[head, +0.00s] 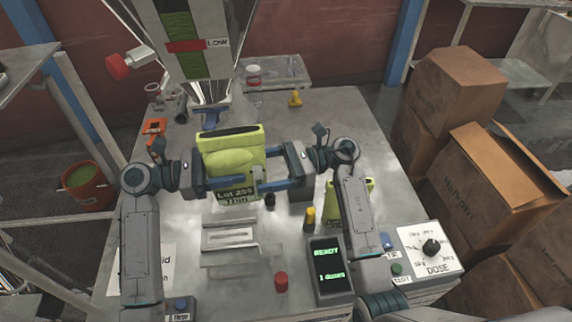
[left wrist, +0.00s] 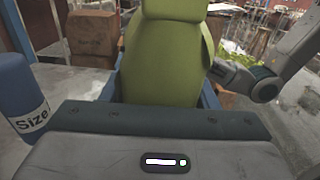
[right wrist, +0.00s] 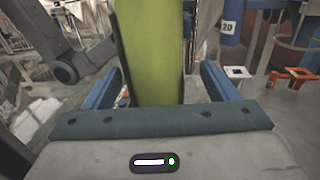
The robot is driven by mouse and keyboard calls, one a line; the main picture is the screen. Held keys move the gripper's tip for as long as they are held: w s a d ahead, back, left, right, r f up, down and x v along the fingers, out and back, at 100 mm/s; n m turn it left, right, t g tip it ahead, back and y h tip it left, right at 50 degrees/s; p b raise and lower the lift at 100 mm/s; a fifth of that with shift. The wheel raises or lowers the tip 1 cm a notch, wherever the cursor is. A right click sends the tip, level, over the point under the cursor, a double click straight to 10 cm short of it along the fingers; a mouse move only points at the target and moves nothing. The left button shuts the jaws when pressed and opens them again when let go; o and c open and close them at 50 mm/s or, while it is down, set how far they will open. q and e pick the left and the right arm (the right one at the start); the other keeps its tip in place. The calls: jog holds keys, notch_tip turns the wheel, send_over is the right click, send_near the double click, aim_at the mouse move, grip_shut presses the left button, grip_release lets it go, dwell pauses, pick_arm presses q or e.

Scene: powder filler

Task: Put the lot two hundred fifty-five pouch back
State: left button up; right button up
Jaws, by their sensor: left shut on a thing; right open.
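The green lot 255 pouch (head: 232,150) is held upright above the middle of the table, its label facing the front. My left gripper (head: 212,182) is shut on it from the left. The pouch also fills the space between the fingers in the left wrist view (left wrist: 170,60). My right gripper (head: 268,170) is open at its right side. In the right wrist view the pouch (right wrist: 150,50) stands between the blue fingers, with gaps on both sides. A second green pouch (head: 366,186) stands at right, partly hidden by my right arm.
The filler hopper (head: 185,40) with a LOW sign hangs behind the pouch. In front are a metal stand (head: 228,236), a red cap (head: 281,282), a yellow-topped piece (head: 309,218) and a READY display (head: 328,268). A dose dial panel (head: 428,250) is at right.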

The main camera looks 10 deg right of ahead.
jog(key=shift+s+a, duration=0.2)
jog(key=shift+a, duration=1)
jog(key=shift+s+a, duration=0.15)
jog(key=shift+a, duration=1)
jog(key=c, duration=1.1)
pick_arm(q)
jog(key=o, duration=1.2)
pick_arm(e)
jog(key=shift+c, duration=1.4)
